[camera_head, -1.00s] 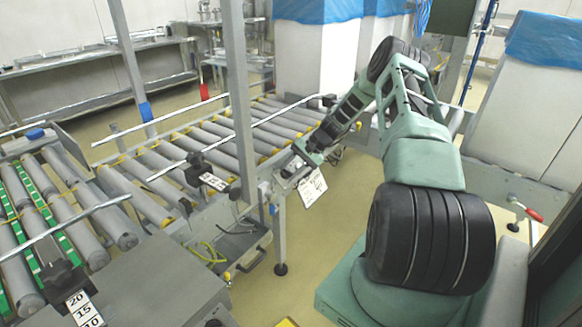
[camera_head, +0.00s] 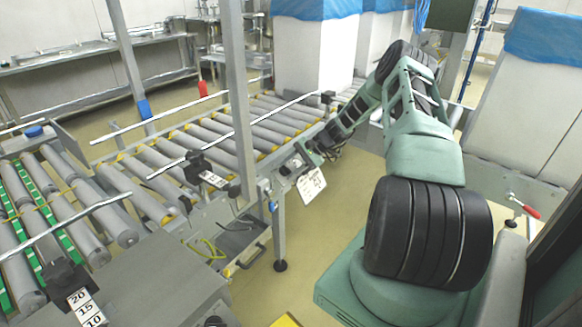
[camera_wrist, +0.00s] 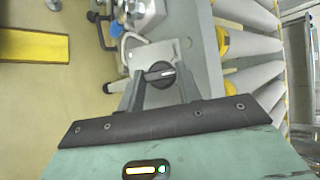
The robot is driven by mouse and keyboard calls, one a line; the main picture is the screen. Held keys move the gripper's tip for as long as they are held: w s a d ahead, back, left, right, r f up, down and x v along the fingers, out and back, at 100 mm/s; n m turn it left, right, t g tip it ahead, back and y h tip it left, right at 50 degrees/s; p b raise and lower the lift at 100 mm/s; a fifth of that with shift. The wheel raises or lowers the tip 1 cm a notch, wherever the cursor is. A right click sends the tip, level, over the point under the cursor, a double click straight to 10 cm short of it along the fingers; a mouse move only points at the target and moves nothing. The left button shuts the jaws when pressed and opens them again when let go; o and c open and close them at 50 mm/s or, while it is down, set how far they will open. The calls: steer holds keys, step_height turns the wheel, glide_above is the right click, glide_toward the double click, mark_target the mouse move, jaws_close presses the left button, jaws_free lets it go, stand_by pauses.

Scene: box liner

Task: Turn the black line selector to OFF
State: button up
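The black line selector (camera_wrist: 158,74) is a round black knob on a light grey plate (camera_wrist: 181,50) in the wrist view. Its raised grip lies nearly level across the picture, with a pale mark toward the right. My gripper (camera_wrist: 159,76) is open, with one grey finger on the left of the knob and one on the right. I cannot tell whether the fingertips touch it. In the head view my gripper (camera_head: 306,157) is at the side of the roller conveyor, above a hanging white tag (camera_head: 311,185); the knob is too small to make out there.
The roller conveyor (camera_head: 205,140) runs behind my gripper, with rails and an upright post (camera_head: 240,100) to the left. A metal box and a blue knob (camera_wrist: 116,29) sit near the selector in the wrist view. Open floor (camera_head: 325,235) lies in front.

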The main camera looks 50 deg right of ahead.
steer(key=o, duration=0.4)
